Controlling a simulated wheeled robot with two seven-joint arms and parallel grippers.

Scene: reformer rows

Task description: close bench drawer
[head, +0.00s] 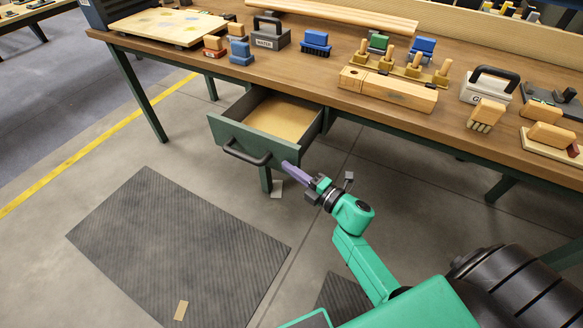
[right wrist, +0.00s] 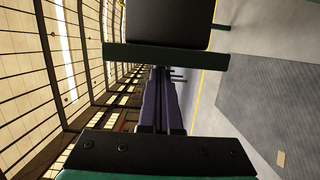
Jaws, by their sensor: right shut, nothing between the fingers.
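The bench drawer (head: 281,116) is pulled open from under the wooden bench top. It has a green front (head: 250,145), a black bar handle (head: 246,153) and a bare tan bottom. My right gripper (head: 286,165) is shut and empty, its purple fingers close to the right end of the drawer front. I cannot tell whether the fingertips touch it. In the right wrist view, the purple fingers (right wrist: 160,100) are together and point toward a dark green panel edge (right wrist: 165,57). My left gripper is not in view.
The bench top (head: 340,60) carries brushes, a weight marked WATER (head: 268,33), wooden blocks and a peg rack. Green bench legs (head: 140,95) stand beside the drawer.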

